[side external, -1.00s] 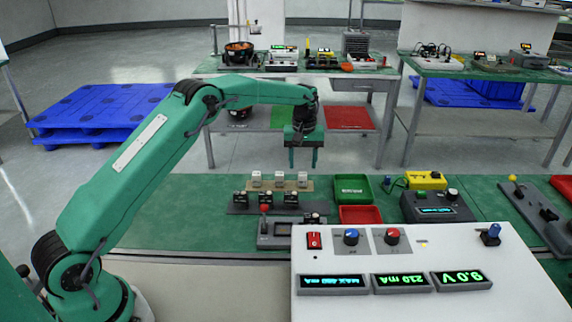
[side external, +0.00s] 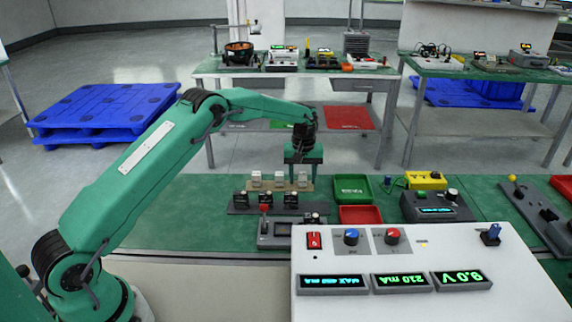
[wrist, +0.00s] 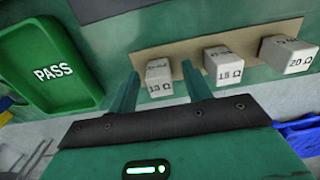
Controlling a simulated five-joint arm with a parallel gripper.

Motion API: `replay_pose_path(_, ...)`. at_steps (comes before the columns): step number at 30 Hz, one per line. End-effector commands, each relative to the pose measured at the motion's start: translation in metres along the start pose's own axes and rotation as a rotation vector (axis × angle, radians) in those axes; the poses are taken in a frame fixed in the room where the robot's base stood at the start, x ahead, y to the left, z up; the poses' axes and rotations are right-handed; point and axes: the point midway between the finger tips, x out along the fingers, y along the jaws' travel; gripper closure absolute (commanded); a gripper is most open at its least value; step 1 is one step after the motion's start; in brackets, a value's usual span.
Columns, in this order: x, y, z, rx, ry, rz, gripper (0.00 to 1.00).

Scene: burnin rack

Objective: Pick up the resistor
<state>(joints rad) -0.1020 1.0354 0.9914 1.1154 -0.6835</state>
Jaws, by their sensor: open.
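Three small pale blocks marked as resistors stand in a row on a tan strip. In the wrist view they read 13 Ω (wrist: 158,78), 15 Ω (wrist: 223,66) and 20 Ω (wrist: 289,56). In the side view the row shows as a left block (side external: 256,178), a middle block (side external: 279,179) and a right block (side external: 302,178). My gripper (side external: 304,176) is open and points down at the right block. In the wrist view its two fingers (wrist: 164,90) lie on either side of the 13 Ω resistor, with nothing held. Finger contact with it cannot be told.
A green PASS tray (wrist: 48,66) lies beside the strip, also in the side view (side external: 353,186). A red tray (side external: 360,215) sits in front of it. Dark switch panels (side external: 242,206) stand before the resistors. A white console (side external: 430,262) fills the right foreground.

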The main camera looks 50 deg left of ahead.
Motion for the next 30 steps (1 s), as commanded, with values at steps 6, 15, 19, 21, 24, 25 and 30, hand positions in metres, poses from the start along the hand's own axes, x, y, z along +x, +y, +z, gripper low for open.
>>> replay_pose_path(6,-0.0004,0.0000,-0.0001,0.000,0.000,0.000,0.51)
replay_pose_path(15,-0.0007,0.0000,-0.0002,0.000,0.001,0.000,0.82)
replay_pose_path(19,-0.0008,0.0001,-0.0002,0.000,0.001,0.001,0.99)
replay_pose_path(21,-0.0008,0.0001,-0.0002,0.000,0.001,0.001,0.99)
replay_pose_path(24,-0.0008,0.0001,-0.0002,0.000,0.001,0.001,0.99)
replay_pose_path(25,-0.0009,0.0001,-0.0002,0.000,0.001,0.001,0.99)
replay_pose_path(30,-0.0048,0.0003,-0.0005,0.000,0.002,0.001,0.99)
